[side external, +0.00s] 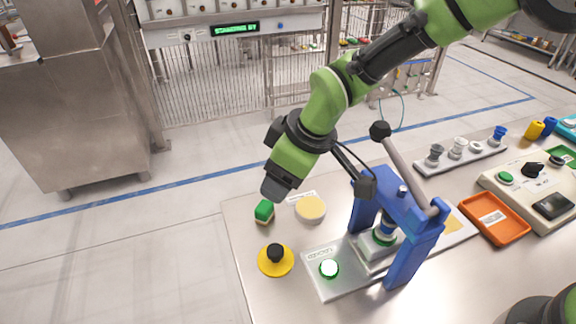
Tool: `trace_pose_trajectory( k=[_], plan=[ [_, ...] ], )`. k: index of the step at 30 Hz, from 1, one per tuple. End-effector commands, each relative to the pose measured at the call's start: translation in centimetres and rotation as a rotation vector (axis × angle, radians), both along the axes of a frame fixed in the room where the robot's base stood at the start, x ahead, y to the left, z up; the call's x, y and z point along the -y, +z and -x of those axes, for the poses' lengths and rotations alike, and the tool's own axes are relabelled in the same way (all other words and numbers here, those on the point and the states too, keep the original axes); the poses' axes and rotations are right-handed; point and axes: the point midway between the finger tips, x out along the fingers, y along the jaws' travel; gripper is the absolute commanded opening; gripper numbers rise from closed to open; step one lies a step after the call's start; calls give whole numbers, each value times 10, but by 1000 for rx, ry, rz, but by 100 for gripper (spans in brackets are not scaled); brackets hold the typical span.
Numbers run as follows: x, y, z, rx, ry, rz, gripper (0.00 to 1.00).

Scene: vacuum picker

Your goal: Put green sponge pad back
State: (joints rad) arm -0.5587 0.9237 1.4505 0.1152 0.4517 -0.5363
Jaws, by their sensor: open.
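The green sponge pad (264,211) is a small block with a green top and a paler lower part. It stands on the table near its far left corner. To its right is a round pale yellow pad or dish (311,209) with a white label behind it. My gripper (276,190) is just above and slightly right of the sponge in the picture, pointing down. It is open, though its fingers are hard to make out from this side. I cannot tell how large the gap to the sponge is.
A yellow disc with a black knob (275,260) sits in front of the sponge. An orange tray (495,219), a rack of cups (460,153) and a control box (535,190) lie farther right.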

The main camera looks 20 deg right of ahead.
Motion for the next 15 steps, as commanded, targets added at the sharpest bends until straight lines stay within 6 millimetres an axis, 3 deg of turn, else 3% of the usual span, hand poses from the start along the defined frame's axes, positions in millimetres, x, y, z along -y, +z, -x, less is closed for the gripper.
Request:
trace_pose_trajectory(
  k=[4,15],
  plan=[
    [4,12,4,1,1,0,63],
    [7,20,4,1,-10,-4,63]
  ],
)
